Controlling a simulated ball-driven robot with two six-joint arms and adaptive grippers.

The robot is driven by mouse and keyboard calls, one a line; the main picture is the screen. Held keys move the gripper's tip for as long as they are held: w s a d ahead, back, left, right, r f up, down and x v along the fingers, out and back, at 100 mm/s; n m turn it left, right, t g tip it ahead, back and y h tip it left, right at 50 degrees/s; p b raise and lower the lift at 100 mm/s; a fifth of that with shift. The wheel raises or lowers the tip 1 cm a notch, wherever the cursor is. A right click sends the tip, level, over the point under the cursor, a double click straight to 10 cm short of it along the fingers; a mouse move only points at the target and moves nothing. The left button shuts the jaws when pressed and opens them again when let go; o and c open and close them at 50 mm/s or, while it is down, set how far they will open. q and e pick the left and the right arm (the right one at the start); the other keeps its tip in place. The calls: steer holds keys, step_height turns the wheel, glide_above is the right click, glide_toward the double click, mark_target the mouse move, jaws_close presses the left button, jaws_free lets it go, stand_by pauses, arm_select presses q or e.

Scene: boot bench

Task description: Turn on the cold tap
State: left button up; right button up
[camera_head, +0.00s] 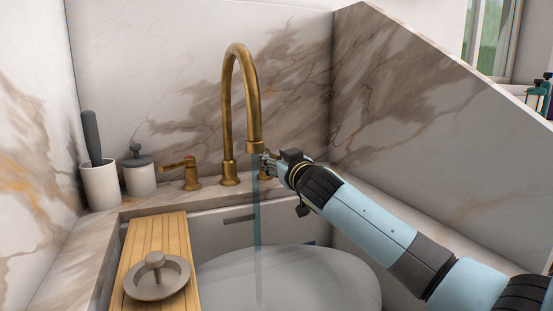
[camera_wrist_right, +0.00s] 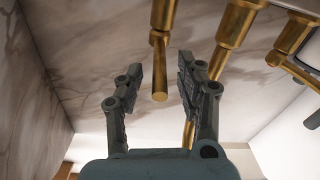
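The brass gooseneck spout (camera_head: 240,90) rises at the back of the sink. A translucent bluish stream (camera_head: 257,235) falls from its mouth into the basin. A brass tap (camera_head: 188,175) with a side lever stands left of the spout. The right-hand tap is mostly hidden behind my right gripper (camera_head: 267,163) in the head view. In the right wrist view, this tap's brass lever (camera_wrist_right: 159,72) sits between the two spread fingers of my right gripper (camera_wrist_right: 159,78), with gaps visible at both sides. My left gripper is not in view.
A wooden board (camera_head: 140,250) with a grey round dish (camera_head: 170,283) lies across the sink's left side. A white cup (camera_head: 101,186) with a dark-handled tool and a soap dispenser (camera_head: 139,175) stand at back left. A marble wall (camera_head: 430,110) bounds the right.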

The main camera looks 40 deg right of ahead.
jaws_close()
stand_by(0.5)
